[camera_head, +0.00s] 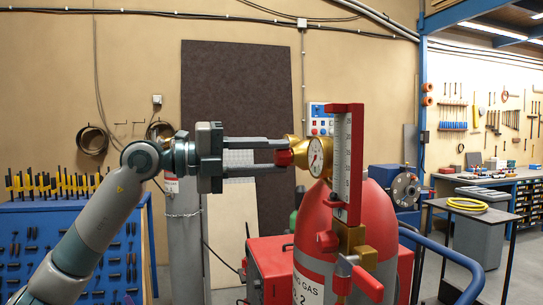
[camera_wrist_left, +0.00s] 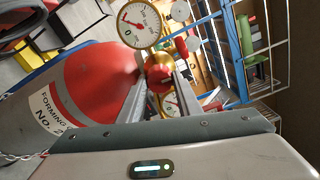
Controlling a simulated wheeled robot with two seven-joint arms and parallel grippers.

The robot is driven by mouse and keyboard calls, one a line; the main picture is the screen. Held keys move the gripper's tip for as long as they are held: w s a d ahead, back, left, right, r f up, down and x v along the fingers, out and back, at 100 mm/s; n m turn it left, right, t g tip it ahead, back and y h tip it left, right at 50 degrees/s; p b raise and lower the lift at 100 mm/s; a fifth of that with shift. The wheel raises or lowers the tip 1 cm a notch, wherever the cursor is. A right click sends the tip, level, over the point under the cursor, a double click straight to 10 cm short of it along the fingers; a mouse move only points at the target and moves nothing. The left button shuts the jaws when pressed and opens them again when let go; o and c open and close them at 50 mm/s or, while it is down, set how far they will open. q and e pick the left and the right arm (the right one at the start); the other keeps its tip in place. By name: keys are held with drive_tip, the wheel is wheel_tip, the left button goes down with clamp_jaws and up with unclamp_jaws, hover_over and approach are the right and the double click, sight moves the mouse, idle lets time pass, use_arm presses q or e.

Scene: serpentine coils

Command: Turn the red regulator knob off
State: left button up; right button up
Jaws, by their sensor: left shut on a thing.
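The red regulator knob (camera_head: 284,158) sits at the left end of a brass regulator (camera_head: 297,147) on top of a red gas cylinder (camera_head: 318,235). My left gripper (camera_head: 283,153) reaches in level from the left and is shut on the knob with its fingertips. In the left wrist view the red knob (camera_wrist_left: 160,79) shows between the two fingers, in front of the brass body, and is partly hidden. A round white gauge (camera_head: 318,157) is on the regulator; it also shows in the left wrist view (camera_wrist_left: 139,27). My right gripper is not in view.
A red-framed flowmeter (camera_head: 343,155) stands right of the gauge, with a red-handled valve (camera_head: 366,282) below. A grey cylinder (camera_head: 184,240) is chained behind my left arm. A red cabinet (camera_head: 268,265) stands behind the gas cylinder. A blue tool bench (camera_head: 75,245) is at left.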

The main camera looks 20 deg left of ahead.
use_arm(q)
drive_tip(key=shift+n, duration=0.3)
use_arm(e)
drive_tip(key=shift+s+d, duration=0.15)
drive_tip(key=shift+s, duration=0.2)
use_arm(q)
drive_tip(key=o, duration=1)
drive_tip(key=shift+o, duration=0.2)
drive_tip(key=shift+a, duration=0.1)
